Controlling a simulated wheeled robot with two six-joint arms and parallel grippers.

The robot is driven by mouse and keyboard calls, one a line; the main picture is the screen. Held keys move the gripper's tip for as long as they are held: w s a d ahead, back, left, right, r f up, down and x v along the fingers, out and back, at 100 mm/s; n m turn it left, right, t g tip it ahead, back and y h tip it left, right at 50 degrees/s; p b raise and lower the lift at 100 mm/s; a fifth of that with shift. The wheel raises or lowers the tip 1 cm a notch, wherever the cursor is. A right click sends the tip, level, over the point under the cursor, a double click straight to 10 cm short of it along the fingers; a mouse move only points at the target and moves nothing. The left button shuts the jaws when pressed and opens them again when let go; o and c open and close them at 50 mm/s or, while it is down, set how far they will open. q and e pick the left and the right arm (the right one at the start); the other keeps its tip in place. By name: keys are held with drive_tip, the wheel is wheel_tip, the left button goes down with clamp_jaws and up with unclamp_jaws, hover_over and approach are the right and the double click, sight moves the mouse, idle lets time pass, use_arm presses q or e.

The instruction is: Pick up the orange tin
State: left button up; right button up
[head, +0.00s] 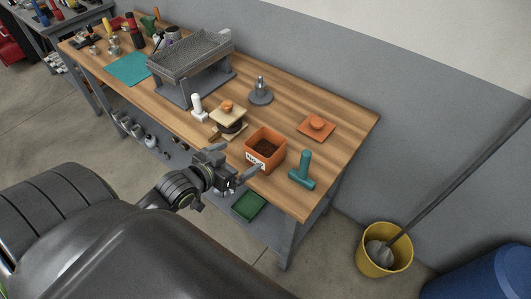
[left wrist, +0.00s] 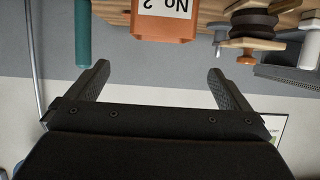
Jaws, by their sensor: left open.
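The orange tin (head: 252,149) stands upright and open-topped near the front edge of the wooden bench, with brown contents and a white "No. 2" label on its front. In the left wrist view the tin (left wrist: 165,32) appears upside down at the top, its label facing the camera. My left gripper (head: 237,161) is open and empty, just in front of the tin at the bench's front edge. In the left wrist view its fingers (left wrist: 158,72) are spread apart, with the tin beyond and between them, not touched. My right gripper is not in view.
A teal T-shaped tool (head: 303,171) stands right of the tin. An orange square lid with a knob (head: 316,125) lies behind it. A wood-and-black press-like piece (head: 229,117) and a white-handled item (head: 198,108) are to the left. A yellow bucket (head: 384,262) stands on the floor at right.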

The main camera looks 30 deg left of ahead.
sight(255, 152)
use_arm(q)
drive_tip(key=x, duration=0.8)
drive_tip(key=shift+w+a+f+p, duration=0.1)
drive_tip(key=shift+w+f+p, duration=0.1)
drive_tip(key=shift+w+p, duration=0.2)
drive_tip(key=shift+p+x, duration=0.55)
drive_tip(key=shift+x, duration=1.55)
drive_tip(key=shift+w+f, duration=0.5)
